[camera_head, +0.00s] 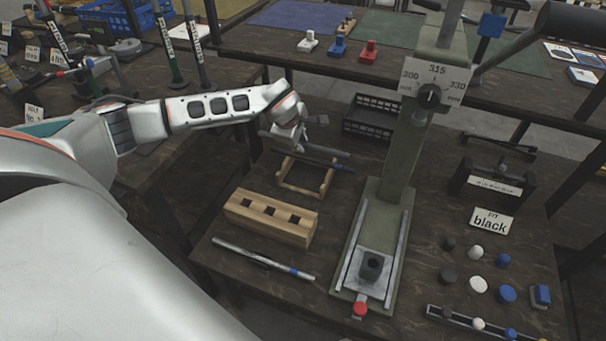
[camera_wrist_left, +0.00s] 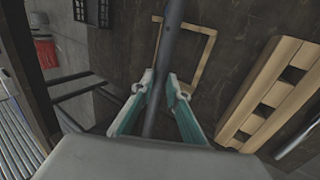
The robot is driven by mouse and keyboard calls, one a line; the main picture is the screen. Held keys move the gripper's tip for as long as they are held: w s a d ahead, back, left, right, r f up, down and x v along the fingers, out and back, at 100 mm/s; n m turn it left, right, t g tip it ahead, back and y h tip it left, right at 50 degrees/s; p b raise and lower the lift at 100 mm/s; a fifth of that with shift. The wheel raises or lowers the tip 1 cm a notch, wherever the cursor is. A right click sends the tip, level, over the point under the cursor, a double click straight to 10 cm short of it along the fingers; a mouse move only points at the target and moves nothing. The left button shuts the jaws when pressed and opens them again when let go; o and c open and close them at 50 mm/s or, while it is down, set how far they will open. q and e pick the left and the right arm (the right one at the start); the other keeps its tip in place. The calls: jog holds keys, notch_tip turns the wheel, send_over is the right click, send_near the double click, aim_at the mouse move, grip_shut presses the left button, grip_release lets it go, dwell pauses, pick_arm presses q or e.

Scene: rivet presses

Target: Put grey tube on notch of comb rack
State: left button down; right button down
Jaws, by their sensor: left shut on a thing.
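A dark grey tube (camera_head: 322,163) is held by my left gripper (camera_head: 302,146) above the table, near a light wooden frame (camera_head: 303,191). In the left wrist view the tube (camera_wrist_left: 172,50) runs up between the two teal fingers of the gripper (camera_wrist_left: 159,88), which are shut on it. It passes over the left side of the wooden frame (camera_wrist_left: 206,50); whether it touches is unclear. This frame looks like the comb rack, but its notches are too small to make out. My right gripper is not in view.
A wooden block with square holes (camera_head: 270,214) and a silver rod with a blue band (camera_head: 262,259) lie nearer. A tall press (camera_head: 397,175) stands to the right. A black crate (camera_head: 372,118) is behind. Several black, white and blue pieces lie at the right.

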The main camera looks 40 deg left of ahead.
pick_arm(q)
notch_tip(320, 180, down, 12)
jog(key=b, duration=0.2)
jog(key=shift+s+r+b, duration=0.1)
jog(key=shift+r+b, duration=0.05)
jog(key=shift+b, duration=0.15)
notch_tip(320, 180, down, 2)
jog(key=shift+r, duration=0.2)
jog(key=c, duration=2)
grip_release()
jog(key=shift+o, duration=0.2)
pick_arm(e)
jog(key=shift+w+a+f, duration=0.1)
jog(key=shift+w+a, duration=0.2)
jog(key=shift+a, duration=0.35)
